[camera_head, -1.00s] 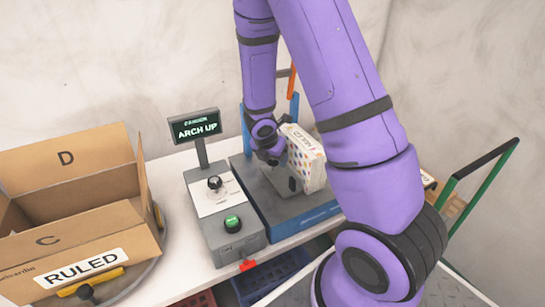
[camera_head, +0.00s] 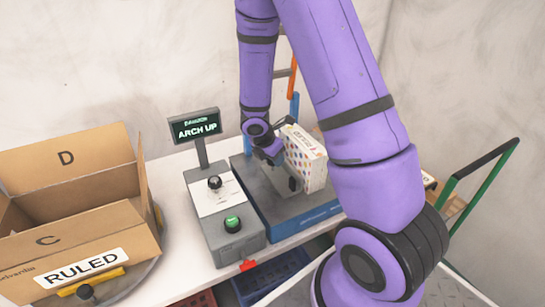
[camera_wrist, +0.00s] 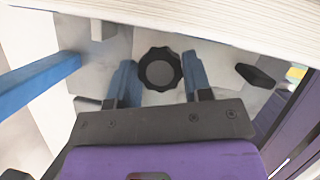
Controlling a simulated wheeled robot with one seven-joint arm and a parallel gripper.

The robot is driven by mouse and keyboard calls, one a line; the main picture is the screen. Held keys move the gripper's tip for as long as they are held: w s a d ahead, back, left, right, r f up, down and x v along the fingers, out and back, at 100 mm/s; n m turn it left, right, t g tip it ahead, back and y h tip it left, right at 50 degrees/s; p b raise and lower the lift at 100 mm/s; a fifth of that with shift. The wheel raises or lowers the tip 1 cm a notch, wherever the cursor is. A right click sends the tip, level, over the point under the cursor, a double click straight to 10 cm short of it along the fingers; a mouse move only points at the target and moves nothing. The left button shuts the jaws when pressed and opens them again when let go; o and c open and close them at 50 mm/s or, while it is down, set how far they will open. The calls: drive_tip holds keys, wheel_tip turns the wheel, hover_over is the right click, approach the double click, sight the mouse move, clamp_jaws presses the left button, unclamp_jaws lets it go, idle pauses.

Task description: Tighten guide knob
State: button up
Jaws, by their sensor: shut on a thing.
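The black lobed guide knob (camera_wrist: 160,69) shows in the wrist view between the two blue fingers of my gripper (camera_wrist: 159,75), which is shut on it. It stands on a grey metal plate (camera_wrist: 210,65). The knob is hidden there. In the wrist view the pale edge of a block (camera_wrist: 170,14) crosses the top.
A control box with a black dial (camera_head: 214,183) and green button (camera_head: 232,222) stands left of the machine, below a screen (camera_head: 194,125) reading "ARCH UP". An open carton (camera_head: 85,235) marked "RULED" is farther left. A second dark knob (camera_wrist: 257,75) lies right of the fingers.

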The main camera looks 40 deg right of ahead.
drive_tip(key=m+g, duration=0.2)
drive_tip(key=m, duration=0.4)
drive_tip(key=shift+w, duration=0.1)
drive_tip(key=m+g, duration=0.1)
drive_tip(key=m, duration=0.2)
drive_tip(key=m+g+y, duration=0.1)
drive_tip(key=m, duration=0.2)
drive_tip(key=shift+d+y, duration=0.1)
drive_tip(key=shift+y, duration=0.2)
drive_tip(key=shift+m, duration=0.3)
drive_tip(key=o, duration=0.9)
